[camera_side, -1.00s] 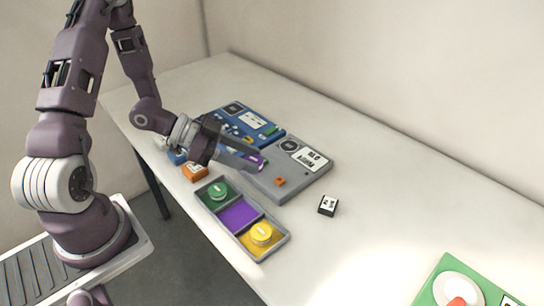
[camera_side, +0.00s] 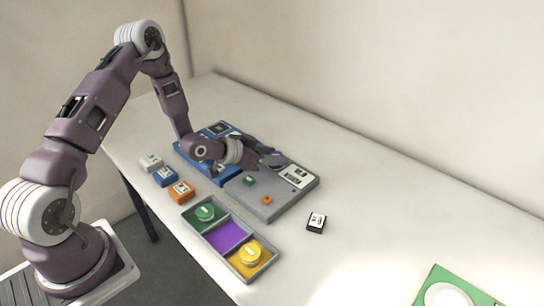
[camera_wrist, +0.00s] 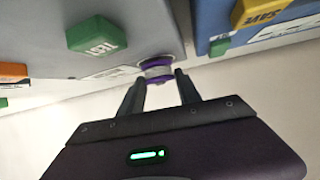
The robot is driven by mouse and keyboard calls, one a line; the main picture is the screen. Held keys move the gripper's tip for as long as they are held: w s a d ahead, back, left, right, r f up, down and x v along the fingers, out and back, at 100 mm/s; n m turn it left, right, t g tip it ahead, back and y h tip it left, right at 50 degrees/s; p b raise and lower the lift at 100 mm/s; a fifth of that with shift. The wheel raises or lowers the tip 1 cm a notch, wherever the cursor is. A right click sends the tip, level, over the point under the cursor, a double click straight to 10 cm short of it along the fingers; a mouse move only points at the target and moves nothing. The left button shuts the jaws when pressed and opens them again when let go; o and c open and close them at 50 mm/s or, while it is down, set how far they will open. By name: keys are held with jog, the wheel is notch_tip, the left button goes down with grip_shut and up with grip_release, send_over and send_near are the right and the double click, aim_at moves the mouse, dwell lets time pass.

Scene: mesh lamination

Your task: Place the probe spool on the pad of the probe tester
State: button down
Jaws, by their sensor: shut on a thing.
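The purple-and-white probe spool (camera_wrist: 157,70) is held between the fingertips of my gripper (camera_wrist: 160,77) in the wrist view. The side view shows my gripper (camera_side: 275,160) low over the back part of the grey tester (camera_side: 283,207). The tester has a green TEST button (camera_side: 249,181), an orange button (camera_side: 267,199) and a white label (camera_side: 296,176). Its round dark pad is hidden behind my gripper in the side view. I cannot tell whether the spool touches the pad.
A blue device (camera_side: 219,172) adjoins the tester on the left. A tray (camera_side: 233,249) in front holds a green spool (camera_side: 205,212) and a yellow spool (camera_side: 249,252); its purple middle compartment is empty. Small white, blue and orange blocks lie left. A black-and-white block (camera_side: 316,222) lies right.

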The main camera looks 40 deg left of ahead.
jog(key=shift+f, duration=0.2)
jog(key=c, duration=0.8)
grip_release()
jog(key=shift+c, duration=0.2)
